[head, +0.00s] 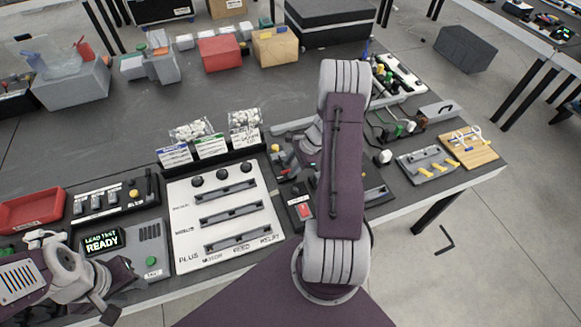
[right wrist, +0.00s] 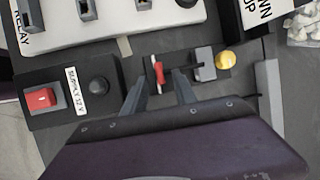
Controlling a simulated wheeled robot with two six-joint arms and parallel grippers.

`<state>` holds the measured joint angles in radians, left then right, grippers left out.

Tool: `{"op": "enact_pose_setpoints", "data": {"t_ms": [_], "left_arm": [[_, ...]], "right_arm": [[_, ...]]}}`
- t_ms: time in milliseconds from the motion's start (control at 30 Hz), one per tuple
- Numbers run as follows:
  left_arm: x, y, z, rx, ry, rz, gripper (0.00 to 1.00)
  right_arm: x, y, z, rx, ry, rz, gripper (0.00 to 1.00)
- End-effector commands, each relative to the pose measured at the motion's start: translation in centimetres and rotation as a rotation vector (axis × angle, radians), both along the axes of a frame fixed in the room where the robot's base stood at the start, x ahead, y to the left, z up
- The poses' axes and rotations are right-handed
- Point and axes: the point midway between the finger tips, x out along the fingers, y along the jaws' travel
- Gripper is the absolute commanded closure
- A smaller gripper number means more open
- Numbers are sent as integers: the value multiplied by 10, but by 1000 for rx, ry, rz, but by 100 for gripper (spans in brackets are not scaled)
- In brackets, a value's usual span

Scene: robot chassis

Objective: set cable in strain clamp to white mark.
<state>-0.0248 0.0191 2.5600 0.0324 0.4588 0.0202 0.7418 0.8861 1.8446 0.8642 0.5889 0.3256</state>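In the right wrist view my right gripper (right wrist: 160,82) is open, with its two fingers apart. A small dark fixture with a red piece (right wrist: 158,73) lies just beyond and between the fingertips; I cannot tell contact. Beside it are a grey block (right wrist: 204,64) and a yellow knob (right wrist: 226,60), perhaps parts of the strain clamp. No cable or white mark can be made out clearly there. In the head view my right arm hides most of this spot. My left gripper (head: 108,302) is at the lower left, beside the lead test box (head: 150,243); its fingers are unclear.
A white panel with slots (head: 222,215) lies left of my right arm. A black box with a red switch (right wrist: 40,98) is near the right gripper. Grey plate with yellow pieces (head: 427,165) and wooden board with white cable (head: 467,148) sit at right.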

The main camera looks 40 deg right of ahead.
Motion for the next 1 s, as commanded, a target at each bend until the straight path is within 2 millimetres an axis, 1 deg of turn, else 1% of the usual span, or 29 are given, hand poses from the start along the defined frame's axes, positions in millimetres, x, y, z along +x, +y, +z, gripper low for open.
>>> {"op": "enact_pose_setpoints", "data": {"t_ms": [100,267,300,367,400,1000], "left_arm": [[0,0,0,0,0,0,64],[0,0,0,0,0,0,64],[0,0,0,0,0,0,64],[0,0,0,0,0,0,64],[0,0,0,0,0,0,64],[0,0,0,0,0,0,64]], "right_arm": [[1,1,-4,0,0,0,67],[1,1,-3,-1,-1,0,67],[1,1,-3,-1,-1,0,72],[1,1,-3,-1,-1,0,89],[1,1,-3,-1,-1,0,100],[1,1,-3,0,-1,1,100]]}}
